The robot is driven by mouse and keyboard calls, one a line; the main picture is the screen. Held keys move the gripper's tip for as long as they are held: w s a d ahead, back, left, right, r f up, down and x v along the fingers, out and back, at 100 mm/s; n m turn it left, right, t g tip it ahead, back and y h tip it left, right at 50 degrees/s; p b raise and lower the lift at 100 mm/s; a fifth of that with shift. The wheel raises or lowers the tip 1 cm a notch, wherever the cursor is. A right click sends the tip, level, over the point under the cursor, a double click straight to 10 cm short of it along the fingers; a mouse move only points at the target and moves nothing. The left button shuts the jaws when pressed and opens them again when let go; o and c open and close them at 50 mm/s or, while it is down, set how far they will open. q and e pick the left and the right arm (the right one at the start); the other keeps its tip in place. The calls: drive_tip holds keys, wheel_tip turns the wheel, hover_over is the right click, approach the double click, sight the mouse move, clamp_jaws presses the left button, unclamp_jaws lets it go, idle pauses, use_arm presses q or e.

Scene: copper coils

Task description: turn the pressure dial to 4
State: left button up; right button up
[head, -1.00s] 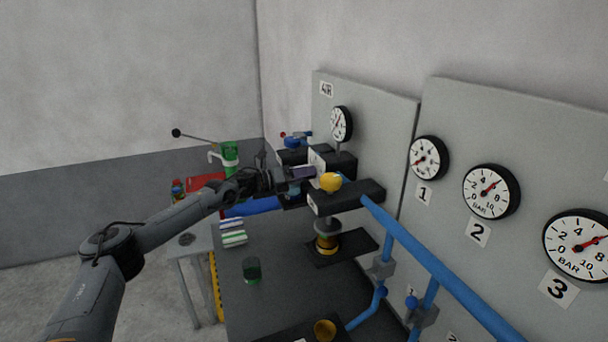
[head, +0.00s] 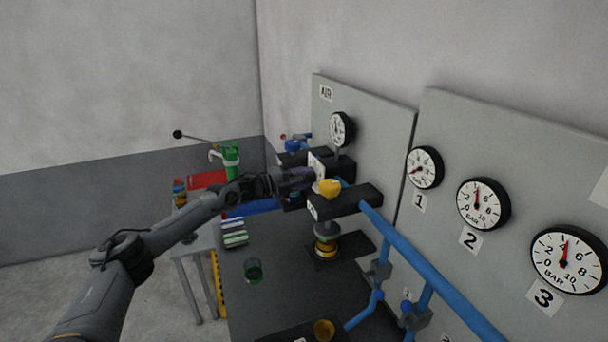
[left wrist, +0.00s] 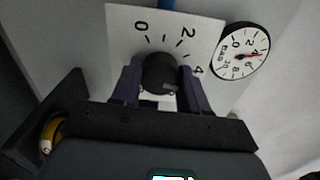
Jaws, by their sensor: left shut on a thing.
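The pressure dial is a black round knob (left wrist: 160,74) on a white scale plate (left wrist: 122,22) marked 0, 2 and 4. My left gripper (head: 308,178) is shut on the knob, with one purple finger on each side of it in the left wrist view (left wrist: 159,84). I cannot make out a pointer on the knob. A round gauge (left wrist: 239,52) beside the plate has its red needle near 4. In the head view the AIR gauge (head: 341,129) is too small to read. My right gripper is not in view.
Wall gauges 1 (head: 425,167), 2 (head: 483,203) and 3 (head: 568,260) hang at right; the needles of 2 and 3 point nearly up. A blue pipe (head: 430,265) crosses in front. A yellow knob (head: 330,187) sits close to my gripper. A green cup (head: 253,270) stands on the bench.

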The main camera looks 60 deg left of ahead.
use_arm(q)
drive_tip(key=shift+n+p, duration=0.65)
drive_tip(key=shift+n, duration=0.45)
drive_tip(key=o, duration=1.1)
drive_tip(key=shift+c, duration=0.2)
drive_tip(key=shift+s, duration=0.15)
drive_tip(key=shift+v, duration=1.3)
drive_tip(key=shift+p+v, duration=0.6)
drive_tip(key=shift+v, duration=0.6)
drive_tip(key=p, duration=0.3)
approach(305, 178)
drive_tip(key=shift+s+a, duration=0.25)
drive_tip(key=shift+s, duration=0.2)
